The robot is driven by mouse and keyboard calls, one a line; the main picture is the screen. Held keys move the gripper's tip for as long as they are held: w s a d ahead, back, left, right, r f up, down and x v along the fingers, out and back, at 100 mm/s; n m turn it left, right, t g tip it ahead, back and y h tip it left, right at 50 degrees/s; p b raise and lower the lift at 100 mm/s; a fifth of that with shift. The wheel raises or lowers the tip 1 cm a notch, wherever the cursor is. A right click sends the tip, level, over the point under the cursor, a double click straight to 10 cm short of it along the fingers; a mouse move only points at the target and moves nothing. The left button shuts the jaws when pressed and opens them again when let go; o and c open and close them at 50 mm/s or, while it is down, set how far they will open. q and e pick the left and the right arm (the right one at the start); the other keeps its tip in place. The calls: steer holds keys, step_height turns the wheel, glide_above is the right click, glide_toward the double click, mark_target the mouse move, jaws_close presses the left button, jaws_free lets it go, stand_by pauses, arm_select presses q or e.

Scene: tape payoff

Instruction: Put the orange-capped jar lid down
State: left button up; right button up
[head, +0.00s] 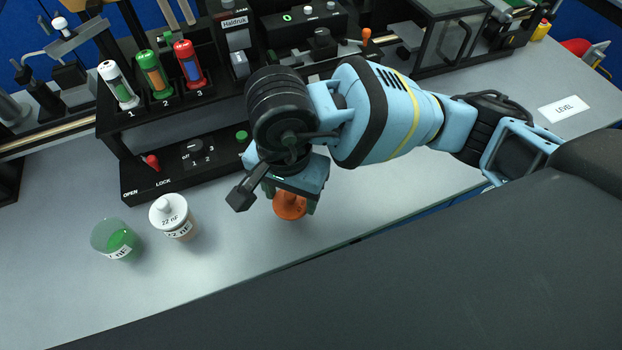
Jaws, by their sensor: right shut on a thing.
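My right gripper (292,196) reaches in from the right and points down over the grey bench. It is shut on an orange-capped lid (290,206), whose orange top shows just below the gripper body. The fingers are mostly hidden by the wrist, and I cannot tell whether the lid touches the bench. A white-lidded jar (174,217) with a label stands to the left. My left gripper is not in view.
A black machine (185,165) with white, green and red-capped tubes in numbered slots stands behind the jars. A LEVEL card (565,108) lies at the right. The bench (225,245) is clear between the white-lidded jar and my gripper, up to its front edge.

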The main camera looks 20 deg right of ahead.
steer(key=w+d, duration=0.2)
steer(key=d, duration=0.1)
steer(key=shift+w+d+f, duration=0.2)
steer(key=shift+w+d, duration=0.25)
steer(key=shift+d, duration=0.05)
steer(key=f, duration=0.3)
steer(key=shift+w+d+p, duration=0.15)
steer(key=shift+d+p, duration=0.15)
steer(key=shift+p, duration=0.05)
steer(key=shift+f, duration=0.3)
steer(key=shift+f, duration=0.2)
steer(key=o, duration=1)
